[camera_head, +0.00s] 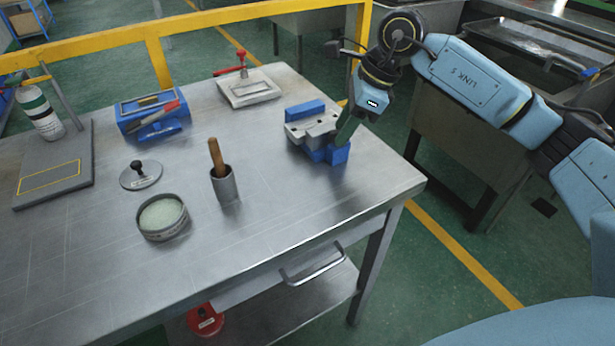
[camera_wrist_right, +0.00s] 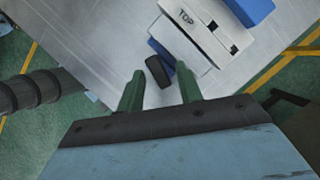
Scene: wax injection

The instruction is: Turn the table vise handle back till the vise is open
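The table vise (camera_head: 318,132), grey with blue blocks, stands near the right edge of the metal table. In the right wrist view its light body marked "TOP" (camera_wrist_right: 200,28) is at the top. A short black handle end (camera_wrist_right: 158,72) sticks out of it. My right gripper (camera_head: 343,136) is at the right side of the vise, fingers pointing down. In the right wrist view its green fingers (camera_wrist_right: 160,76) stand apart on either side of the handle end, with visible gaps. The rest of the handle is hidden from the head view. My left gripper is not in view.
The metal table (camera_head: 290,215) also bears a red-handled mould (camera_head: 250,88), a blue toolbox (camera_head: 150,115), a cup with a wooden stick (camera_head: 224,186), a round tin (camera_head: 162,217) and a lid (camera_head: 141,178). A yellow rail (camera_head: 250,14) runs behind. Bare tabletop lies in front of the vise.

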